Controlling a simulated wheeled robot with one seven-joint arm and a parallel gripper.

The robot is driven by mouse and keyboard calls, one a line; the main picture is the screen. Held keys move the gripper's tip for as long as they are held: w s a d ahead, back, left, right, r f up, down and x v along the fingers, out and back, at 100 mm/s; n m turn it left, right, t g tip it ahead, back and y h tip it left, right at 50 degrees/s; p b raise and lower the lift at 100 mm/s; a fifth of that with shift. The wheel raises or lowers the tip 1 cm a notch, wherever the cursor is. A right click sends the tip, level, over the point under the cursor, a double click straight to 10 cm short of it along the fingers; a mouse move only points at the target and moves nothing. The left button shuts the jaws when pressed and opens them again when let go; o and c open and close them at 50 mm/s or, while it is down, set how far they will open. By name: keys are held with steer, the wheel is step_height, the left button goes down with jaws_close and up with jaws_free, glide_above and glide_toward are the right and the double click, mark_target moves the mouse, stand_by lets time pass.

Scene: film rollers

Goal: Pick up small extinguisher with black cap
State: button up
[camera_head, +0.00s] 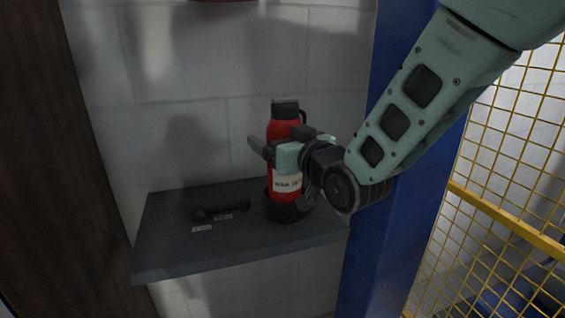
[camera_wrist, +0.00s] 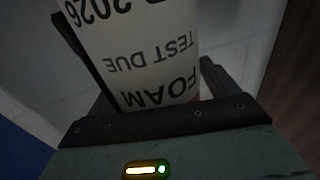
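The small extinguisher (camera_head: 284,130) is red with a black cap (camera_head: 285,109) and a white label (camera_head: 287,184). It stands upright in a dark round base (camera_head: 284,210) on a grey shelf. My gripper (camera_head: 284,146) is level with its upper body, coming from the right, with one finger showing at its left side. In the wrist view the label (camera_wrist: 140,55), upside down and reading "FOAM" and "TEST DUE", lies between my fingers. Both fingers are close to the label's edges; whether they press on the body is not clear.
The grey shelf (camera_head: 175,245) also bears a dark handle-like object (camera_head: 221,210) with small white tags, left of the extinguisher. A pale wall stands behind, a blue post (camera_head: 375,250) to the right, then a yellow mesh fence (camera_head: 500,230). A dark brown panel (camera_head: 40,150) is at left.

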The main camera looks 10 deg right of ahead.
steer(key=c, duration=1.5)
steer(key=shift+r, duration=0.15)
jaws_close()
steer(key=shift+r, duration=0.1)
